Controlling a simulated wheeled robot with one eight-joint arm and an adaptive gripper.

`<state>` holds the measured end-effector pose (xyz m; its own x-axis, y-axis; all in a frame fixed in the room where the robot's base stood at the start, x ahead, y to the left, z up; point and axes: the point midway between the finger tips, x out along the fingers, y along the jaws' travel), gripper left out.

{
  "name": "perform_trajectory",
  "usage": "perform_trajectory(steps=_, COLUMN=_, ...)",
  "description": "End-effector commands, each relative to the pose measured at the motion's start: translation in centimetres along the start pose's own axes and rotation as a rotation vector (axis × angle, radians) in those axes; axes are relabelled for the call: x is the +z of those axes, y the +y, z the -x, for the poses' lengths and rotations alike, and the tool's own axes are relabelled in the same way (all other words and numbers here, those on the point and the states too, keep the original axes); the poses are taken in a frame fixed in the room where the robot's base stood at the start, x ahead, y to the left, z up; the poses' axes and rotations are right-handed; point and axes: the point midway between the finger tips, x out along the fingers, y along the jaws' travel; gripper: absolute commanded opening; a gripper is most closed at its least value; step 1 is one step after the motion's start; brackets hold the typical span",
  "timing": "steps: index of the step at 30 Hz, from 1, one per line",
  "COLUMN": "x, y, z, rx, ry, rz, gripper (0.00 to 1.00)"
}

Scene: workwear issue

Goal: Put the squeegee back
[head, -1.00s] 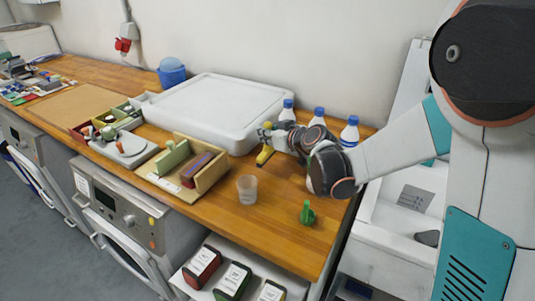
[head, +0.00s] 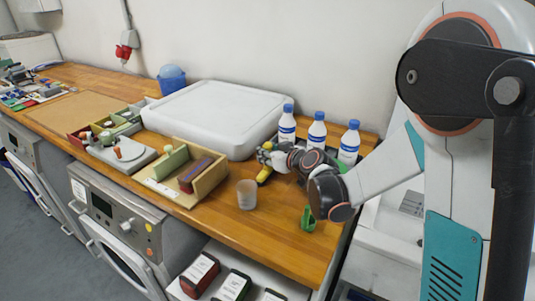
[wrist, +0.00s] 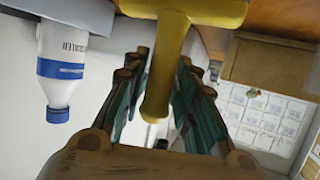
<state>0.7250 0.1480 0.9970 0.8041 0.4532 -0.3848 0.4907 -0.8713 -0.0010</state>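The squeegee, a yellow T-shaped tool (head: 264,175), is in my gripper (head: 268,158), above the right part of the wooden counter, by the near right corner of the large white tray. In the wrist view the squeegee's handle (wrist: 161,80) lies between the fingers (wrist: 163,100), which close on it from both sides. Its wider yellow end is cut off by the top of that view. The tan sorter box (head: 217,186) stands to the left of my gripper. It holds a green piece (head: 174,160) and a dark red and purple piece (head: 195,173).
Three blue-capped bottles (head: 317,130) stand behind my wrist. A translucent cup (head: 246,195) stands between the box and a green object (head: 308,219) near the front edge. The white tray (head: 215,115) fills the back. Bare wood lies in front of the cup.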

Motion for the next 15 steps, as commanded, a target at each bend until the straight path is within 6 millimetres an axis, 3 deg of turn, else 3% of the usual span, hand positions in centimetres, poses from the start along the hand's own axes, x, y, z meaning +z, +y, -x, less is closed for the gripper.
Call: perform_trajectory(steps=15, x=-0.45, y=0.04, z=0.72, rx=0.001, ry=0.000, rz=0.000, gripper=0.43)
